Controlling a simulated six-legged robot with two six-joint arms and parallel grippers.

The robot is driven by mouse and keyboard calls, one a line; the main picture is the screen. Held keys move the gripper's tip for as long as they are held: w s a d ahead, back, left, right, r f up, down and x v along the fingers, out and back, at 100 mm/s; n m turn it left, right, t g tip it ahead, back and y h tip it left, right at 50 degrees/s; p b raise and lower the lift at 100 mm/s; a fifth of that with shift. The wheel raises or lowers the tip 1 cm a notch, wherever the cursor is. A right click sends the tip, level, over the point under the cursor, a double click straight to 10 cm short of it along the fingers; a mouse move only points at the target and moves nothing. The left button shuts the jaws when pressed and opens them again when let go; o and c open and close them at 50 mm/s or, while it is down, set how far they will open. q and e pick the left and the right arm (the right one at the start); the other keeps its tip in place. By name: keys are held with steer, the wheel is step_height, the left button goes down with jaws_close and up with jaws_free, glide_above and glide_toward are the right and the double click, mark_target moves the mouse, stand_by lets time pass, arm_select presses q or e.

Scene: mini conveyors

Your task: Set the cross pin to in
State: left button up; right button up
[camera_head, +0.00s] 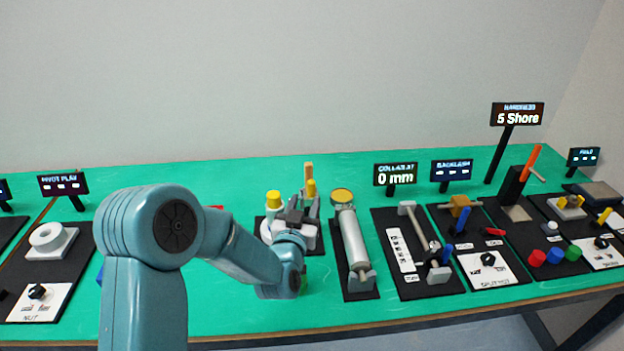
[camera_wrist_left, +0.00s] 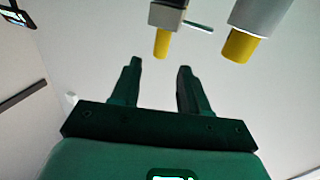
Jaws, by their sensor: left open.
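My left gripper (camera_head: 293,216) is over the station with yellow-topped parts, mostly hidden behind my own wrist in the head view. In the left wrist view its two dark fingers (camera_wrist_left: 160,75) stand apart with nothing between them. Ahead of them are a grey block with a yellow stub (camera_wrist_left: 161,45) and a thin rod (camera_wrist_left: 199,27) sticking out sideways. A white cylinder with a yellow end (camera_wrist_left: 240,46) is to their right. I cannot tell for certain which part is the cross pin. My right gripper is not in view.
A grey cylinder station (camera_head: 353,240) stands close on the right, then a rod station (camera_head: 410,225) under a "0 mm" display (camera_head: 396,179). Bare green table (camera_head: 130,180) lies behind.

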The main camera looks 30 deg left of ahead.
mark_target(310, 187)
arm_select(q)
steer(key=p+x, duration=0.1)
steer(key=x, duration=0.5)
steer(key=shift+w+a, duration=0.1)
steer(key=shift+w, duration=0.3)
steer(key=shift+w+a+p, duration=0.1)
steer(key=shift+w+p, duration=0.2)
steer(key=shift+w, duration=0.15)
steer(key=shift+w+f, duration=0.15)
